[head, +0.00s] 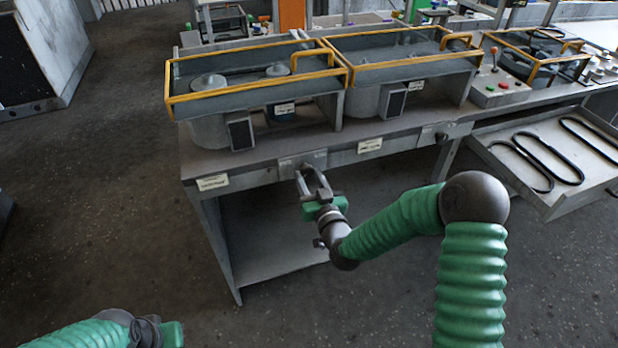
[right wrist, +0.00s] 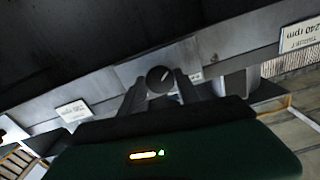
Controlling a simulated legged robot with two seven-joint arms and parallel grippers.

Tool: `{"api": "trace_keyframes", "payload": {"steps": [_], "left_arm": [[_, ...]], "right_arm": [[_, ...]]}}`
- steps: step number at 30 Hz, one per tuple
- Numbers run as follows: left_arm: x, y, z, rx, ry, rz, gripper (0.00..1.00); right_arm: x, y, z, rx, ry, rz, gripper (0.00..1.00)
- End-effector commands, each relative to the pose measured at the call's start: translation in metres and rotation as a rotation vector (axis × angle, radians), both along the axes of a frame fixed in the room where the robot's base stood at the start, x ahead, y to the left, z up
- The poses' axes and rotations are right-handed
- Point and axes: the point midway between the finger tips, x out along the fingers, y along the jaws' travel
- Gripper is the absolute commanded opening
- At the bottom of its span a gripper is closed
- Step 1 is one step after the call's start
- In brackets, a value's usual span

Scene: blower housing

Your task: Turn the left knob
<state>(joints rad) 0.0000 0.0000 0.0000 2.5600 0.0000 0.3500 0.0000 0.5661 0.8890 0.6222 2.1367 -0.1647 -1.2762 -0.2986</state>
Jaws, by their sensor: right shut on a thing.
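The left knob (right wrist: 160,79) is a dark round knob with a light pointer line, on the front rail of the workbench (head: 250,172). My right gripper (head: 309,175) reaches the rail from the front, and its fingers are shut on the knob, one on each side. In the right wrist view the pointer line leans to the upper right. In the head view the fingers mostly hide the knob. The other knob (head: 441,136) sits further right on the same rail, untouched. My left gripper (head: 170,333) is at the bottom left, far from the bench; its fingers cannot be made out.
Two blower housings with yellow-framed guards (head: 240,95) stand on the bench. White labels (head: 213,182) mark the rail. An open drawer (head: 550,150) with black belts juts out at the right. The floor in front and left is clear.

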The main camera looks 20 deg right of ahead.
Motion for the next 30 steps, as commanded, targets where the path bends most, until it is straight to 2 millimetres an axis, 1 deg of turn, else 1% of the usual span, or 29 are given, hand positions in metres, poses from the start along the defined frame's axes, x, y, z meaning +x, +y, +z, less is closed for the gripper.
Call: {"api": "trace_keyframes", "payload": {"steps": [1, 2, 6, 15, 17, 19, 20, 23, 27, 29, 30], "left_arm": [[0.0, 0.0, 0.0, 0.0, 0.0, 0.0, 0.0], [0.0, 0.0, 0.0, 0.0, 0.0, 0.0, 0.0], [0.0, 0.0, 0.0, 0.0, 0.0, 0.0, 0.0], [0.0, 0.0, 0.0, 0.0, 0.0, 0.0, 0.0], [0.0, 0.0, 0.001, 0.0, 0.0, 0.0, 0.0], [0.0, 0.0, 0.002, 0.0, 0.0, 0.0, 0.0], [0.0, 0.0, 0.003, 0.0, 0.0, 0.0, 0.0], [0.0, 0.0, 0.006, 0.0, 0.0, 0.0, 0.0], [0.0, 0.0, 0.008, 0.0, 0.0, 0.0, 0.0], [0.0, 0.0, 0.008, 0.0, 0.0, 0.0, 0.0], [0.0, 0.0, 0.012, 0.0, 0.0, 0.0, 0.0]], "right_arm": [[0.0, -0.001, 0.0, 0.0, 0.001, -0.001, 0.0], [0.0, -0.001, 0.0, -0.001, 0.001, -0.001, 0.42], [0.0, -0.001, 0.0, -0.001, 0.0, -0.001, 0.6], [-0.001, 0.0, 0.0, -0.002, 0.0, -0.001, 0.6], [-0.005, 0.0, 0.0, -0.002, 0.001, -0.001, 0.6], [-0.014, -0.001, 0.0, -0.003, 0.003, -0.001, 0.6], [-0.02, -0.001, 0.0, -0.003, 0.003, -0.001, 0.6], [-0.046, -0.001, 0.0, -0.002, 0.004, 0.001, 0.6], [-0.089, -0.003, 0.0, -0.002, 0.005, 0.001, 0.6], [-0.107, -0.004, -0.002, -0.002, 0.006, 0.0, 0.6], [-0.118, -0.004, 0.0, -0.001, 0.006, 0.001, 0.6]]}}
